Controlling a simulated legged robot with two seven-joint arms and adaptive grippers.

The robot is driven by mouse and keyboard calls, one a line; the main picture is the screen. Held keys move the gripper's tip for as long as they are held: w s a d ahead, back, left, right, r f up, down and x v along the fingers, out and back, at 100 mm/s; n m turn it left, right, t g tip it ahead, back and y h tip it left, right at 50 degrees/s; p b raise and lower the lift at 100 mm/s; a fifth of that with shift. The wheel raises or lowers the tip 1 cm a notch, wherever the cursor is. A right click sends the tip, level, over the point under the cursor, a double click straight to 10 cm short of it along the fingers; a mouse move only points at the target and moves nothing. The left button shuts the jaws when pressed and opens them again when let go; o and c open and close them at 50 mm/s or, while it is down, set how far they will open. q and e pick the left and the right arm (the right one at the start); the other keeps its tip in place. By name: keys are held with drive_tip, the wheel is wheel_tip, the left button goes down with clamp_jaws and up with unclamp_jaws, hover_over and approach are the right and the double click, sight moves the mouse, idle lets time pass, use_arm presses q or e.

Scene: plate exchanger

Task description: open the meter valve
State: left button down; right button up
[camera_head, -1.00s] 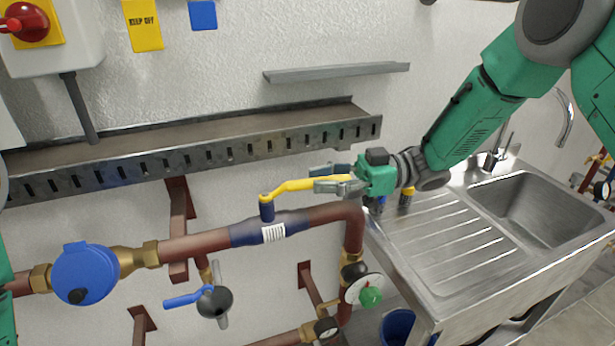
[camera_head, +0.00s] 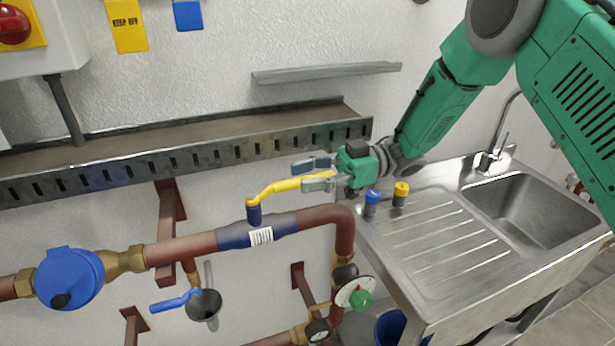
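The valve has a yellow lever handle (camera_head: 278,188) on a dark blue stem above a dark blue section (camera_head: 235,236) of the brown pipe. The handle points right and slightly up, roughly along the pipe. A blue round meter (camera_head: 69,278) sits on the same pipe at the left. My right gripper (camera_head: 308,174) is at the free end of the handle. Its fingers are apart, one above and behind the handle, one in front, with a gap visible on the upper side. Contact at the front finger cannot be told. My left gripper is out of view.
A slotted metal tray (camera_head: 200,158) runs along the wall above the pipe. A steel sink (camera_head: 440,240) with blue and yellow capped items (camera_head: 400,194) stands right. A smaller blue-handled valve (camera_head: 176,302) and a gauge (camera_head: 352,292) sit below the pipe.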

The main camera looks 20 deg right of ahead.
drive_tip(key=shift+a+f, duration=0.1)
drive_tip(key=shift+d, duration=0.4)
drive_tip(key=d, duration=1.1)
drive_tip(key=shift+d+f, duration=0.15)
drive_tip(key=shift+d, duration=0.05)
drive_tip(key=shift+a, duration=0.1)
